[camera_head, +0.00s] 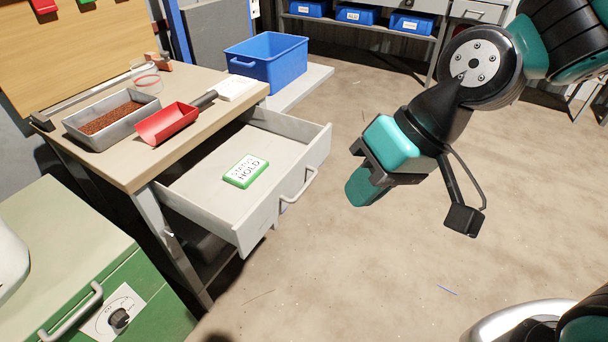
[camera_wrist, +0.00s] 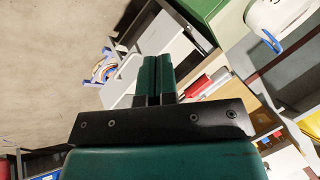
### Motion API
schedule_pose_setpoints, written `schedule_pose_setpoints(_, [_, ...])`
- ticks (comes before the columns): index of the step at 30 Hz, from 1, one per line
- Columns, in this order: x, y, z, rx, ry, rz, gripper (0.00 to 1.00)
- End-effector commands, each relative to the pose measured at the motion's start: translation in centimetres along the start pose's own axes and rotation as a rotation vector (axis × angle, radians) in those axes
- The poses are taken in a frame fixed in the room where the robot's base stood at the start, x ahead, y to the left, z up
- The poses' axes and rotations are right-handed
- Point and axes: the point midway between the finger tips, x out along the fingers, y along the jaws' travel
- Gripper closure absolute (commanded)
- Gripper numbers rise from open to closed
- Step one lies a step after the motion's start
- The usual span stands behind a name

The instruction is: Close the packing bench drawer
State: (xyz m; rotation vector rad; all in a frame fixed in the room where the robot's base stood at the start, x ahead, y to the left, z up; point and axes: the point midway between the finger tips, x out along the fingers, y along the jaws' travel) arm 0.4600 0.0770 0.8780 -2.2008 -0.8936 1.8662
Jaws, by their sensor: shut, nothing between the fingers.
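The packing bench drawer (camera_head: 208,216) stands pulled out from under the bench top (camera_head: 190,92) in the head view. Its grey front carries a bar handle (camera_head: 300,186) and faces right. A green-edged card marked HOLD (camera_head: 246,171) lies on the drawer floor. My gripper (camera_head: 362,187) is shut and empty, in the air to the right of the drawer front and apart from it. In the wrist view my shut gripper (camera_wrist: 155,72) points toward the drawer, which shows partly behind the fingers.
A metal tray of brown granules (camera_head: 112,118) and a red scoop (camera_head: 168,124) rest on the bench. A blue bin (camera_head: 268,62) stands behind it. A green cabinet (camera_head: 60,262) is at the lower left. The floor right of the drawer is mostly clear.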

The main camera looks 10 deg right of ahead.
Motion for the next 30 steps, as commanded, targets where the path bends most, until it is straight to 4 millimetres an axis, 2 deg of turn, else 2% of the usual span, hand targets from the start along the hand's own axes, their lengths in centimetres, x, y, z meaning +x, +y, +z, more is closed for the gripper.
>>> schedule_pose_setpoints(3, [2.7, 1.7, -3.7, 0.243, 0.091, -0.076, 1.0])
schedule_pose_setpoints(6, [5.0, 3.7, -6.0, 0.444, 0.183, -0.129, 1.0])
schedule_pose_setpoints(9, [6.8, 5.8, -7.4, 0.624, 0.266, -0.165, 1.0])
schedule_pose_setpoints(13, [8.4, 8.2, -8.2, 0.79, 0.347, -0.19, 1.0])
schedule_pose_setpoints(18, [9.4, 9.7, -8.6, 0.881, 0.4, -0.201, 1.0])
schedule_pose_setpoints(23, [11.1, 9.8, -9.3, 0.885, 0.404, -0.203, 1.0])
schedule_pose_setpoints(30, [15.7, 9.7, -11.4, 0.882, 0.401, -0.202, 1.0])
